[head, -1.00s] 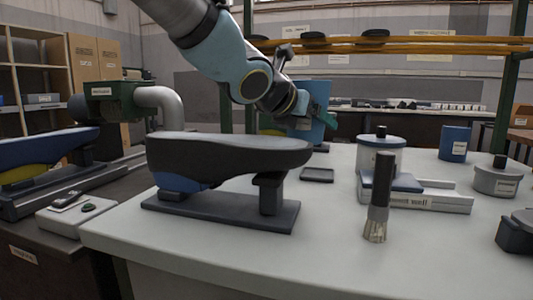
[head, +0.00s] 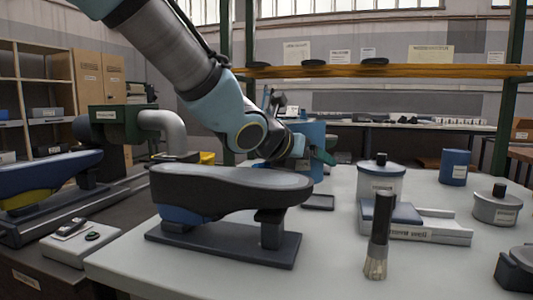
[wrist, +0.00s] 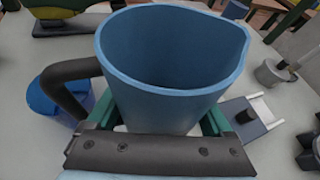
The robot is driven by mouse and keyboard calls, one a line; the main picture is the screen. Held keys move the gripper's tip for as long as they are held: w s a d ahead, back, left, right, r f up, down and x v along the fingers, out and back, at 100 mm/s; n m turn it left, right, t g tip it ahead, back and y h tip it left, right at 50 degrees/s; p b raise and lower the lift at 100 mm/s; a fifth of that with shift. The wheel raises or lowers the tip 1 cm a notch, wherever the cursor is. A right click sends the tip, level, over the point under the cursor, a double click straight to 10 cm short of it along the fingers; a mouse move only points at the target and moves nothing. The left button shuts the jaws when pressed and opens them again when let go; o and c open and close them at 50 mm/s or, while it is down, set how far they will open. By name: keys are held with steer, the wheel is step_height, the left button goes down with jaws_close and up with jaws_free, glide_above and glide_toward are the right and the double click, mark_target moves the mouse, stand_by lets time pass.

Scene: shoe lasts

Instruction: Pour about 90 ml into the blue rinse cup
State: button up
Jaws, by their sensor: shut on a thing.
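My gripper (wrist: 160,122) is shut on a blue jug (wrist: 165,85), with a teal finger on either side of it. The jug has a wide open mouth, a spout and a dark handle at left in the wrist view. I see bare inner wall and no liquid surface. In the head view the jug (head: 311,137) is partly hidden behind my arm, above the far side of the table. A blue cup with a white label (head: 454,168) stands upright at the back right of the table, apart from the jug. The label is too small to read.
A shoe last on a stand (head: 230,190) fills the front left. A lidded white pot (head: 380,183), a grey tray (head: 440,237), a brush (head: 378,235) and a lidded grey tin (head: 496,210) stand on the right. A small dark tray (head: 318,202) lies mid-table.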

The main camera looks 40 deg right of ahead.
steer(key=shift+w+r+p, duration=0.15)
steer(key=shift+r+p, duration=0.25)
steer(key=shift+p, duration=0.65)
steer(key=p, duration=0.2)
steer(key=shift+w+r+n+g+p, duration=0.1)
steer(key=shift+r+n+g+p, duration=0.1)
steer(key=shift+n+g+p, duration=0.15)
steer(key=n+p, duration=0.1)
steer(key=p, duration=0.3)
steer(key=shift+w+g, duration=0.1)
steer(key=shift+g, duration=0.25)
steer(key=n+g+p, duration=0.1)
steer(key=p, duration=0.5)
steer(key=w+n+g+p, duration=0.1)
steer(key=p, duration=0.5)
steer(key=shift+w+r+n+p, duration=0.2)
steer(key=shift+r+n+p, duration=0.05)
steer(key=shift+n+p, duration=0.15)
steer(key=p, duration=0.1)
steer(key=n+g+p, duration=0.1)
steer(key=p, duration=0.1)
steer(key=shift+s+f+n, duration=0.25)
steer(key=shift+s+f, duration=0.05)
steer(key=shift+f, duration=0.1)
steer(key=shift+r+g+p, duration=0.3)
steer(key=shift+p, duration=0.45)
steer(key=shift+s+r+n+g+p, duration=0.1)
steer(key=shift+r+n+g+p, duration=0.25)
steer(key=shift+n+p, duration=0.35)
steer(key=shift+f, duration=0.2)
